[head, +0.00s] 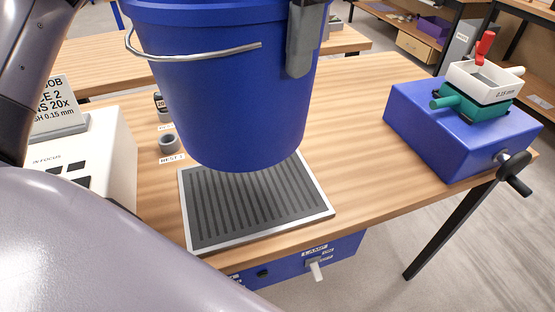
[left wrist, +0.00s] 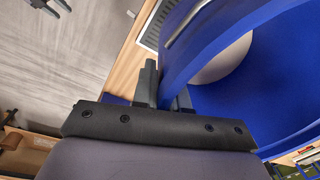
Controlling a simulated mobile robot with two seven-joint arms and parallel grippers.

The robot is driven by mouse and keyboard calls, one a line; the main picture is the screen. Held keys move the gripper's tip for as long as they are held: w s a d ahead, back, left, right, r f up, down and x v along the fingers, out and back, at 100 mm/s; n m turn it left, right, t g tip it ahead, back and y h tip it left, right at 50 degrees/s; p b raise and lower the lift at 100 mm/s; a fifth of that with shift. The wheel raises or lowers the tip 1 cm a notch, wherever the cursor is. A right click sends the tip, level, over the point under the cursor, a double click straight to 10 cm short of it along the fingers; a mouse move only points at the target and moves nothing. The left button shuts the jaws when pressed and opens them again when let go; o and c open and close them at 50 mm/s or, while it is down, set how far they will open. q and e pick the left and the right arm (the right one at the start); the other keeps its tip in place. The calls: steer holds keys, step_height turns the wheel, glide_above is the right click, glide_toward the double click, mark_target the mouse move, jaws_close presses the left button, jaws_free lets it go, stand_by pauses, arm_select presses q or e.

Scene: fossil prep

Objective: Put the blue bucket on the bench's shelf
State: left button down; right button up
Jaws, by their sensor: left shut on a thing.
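The blue bucket (head: 225,90) fills the upper middle of the head view, with a wire handle hanging across its side. It hangs upright above a grey ridged mat (head: 250,205) on the wooden bench (head: 350,130). My left gripper (head: 304,50) is shut on the bucket's rim at its right side. In the left wrist view, its fingers (left wrist: 167,90) pinch the wall of the bucket (left wrist: 225,115); a pale rounded patch shows inside. The bench's shelf cannot be made out.
A blue box (head: 425,125) with a white and green sieve stack (head: 485,85) stands at the bench's right end. A white instrument (head: 100,150) and a small grey cup (head: 169,143) are at left.

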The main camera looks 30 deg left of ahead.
arm_select(q)
step_height(320, 180, down, 15)
steer(key=b, duration=0.2)
steer(key=shift+f, duration=0.2)
steer(key=shift+f+b, duration=0.15)
steer(key=shift+b, duration=0.2)
steer(key=c, duration=1.2)
jaws_free()
steer(key=shift+o, duration=0.2)
